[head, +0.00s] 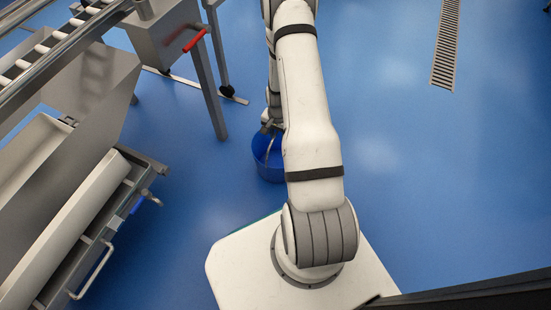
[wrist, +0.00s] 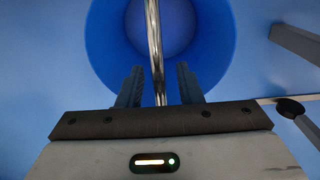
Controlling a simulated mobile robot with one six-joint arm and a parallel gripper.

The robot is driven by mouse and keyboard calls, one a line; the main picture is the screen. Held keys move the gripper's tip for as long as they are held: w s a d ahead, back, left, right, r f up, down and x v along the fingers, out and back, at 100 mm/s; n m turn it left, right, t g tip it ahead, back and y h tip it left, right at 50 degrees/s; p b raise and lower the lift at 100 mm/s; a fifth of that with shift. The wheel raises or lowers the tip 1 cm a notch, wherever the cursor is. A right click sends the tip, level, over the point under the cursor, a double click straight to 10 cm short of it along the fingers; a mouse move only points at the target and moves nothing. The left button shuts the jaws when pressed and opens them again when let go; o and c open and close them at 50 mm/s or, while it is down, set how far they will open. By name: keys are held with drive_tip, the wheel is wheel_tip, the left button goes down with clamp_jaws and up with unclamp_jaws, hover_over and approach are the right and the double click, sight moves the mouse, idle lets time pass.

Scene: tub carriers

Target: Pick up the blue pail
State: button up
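The blue pail (head: 266,160) stands on the blue floor in the head view, partly hidden behind my arm. In the wrist view the pail (wrist: 214,40) is seen from above, with its round opening and a shiny metal handle (wrist: 153,40) running across it. My gripper (wrist: 157,78) is over the pail's near side. Its two dark fingers stand apart on either side of the handle, with a gap visible on both sides. In the head view the gripper is mostly hidden by my arm.
A steel frame leg (head: 208,90) with a red handle (head: 194,39) stands left of the pail. A steel cart (head: 105,215) and a roller conveyor (head: 50,45) fill the left side. A floor drain (head: 446,45) lies at the upper right. The floor on the right is clear.

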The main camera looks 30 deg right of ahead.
drive_tip(key=shift+f, duration=0.25)
drive_tip(key=shift+c, duration=0.3)
clamp_jaws()
idle(1.3)
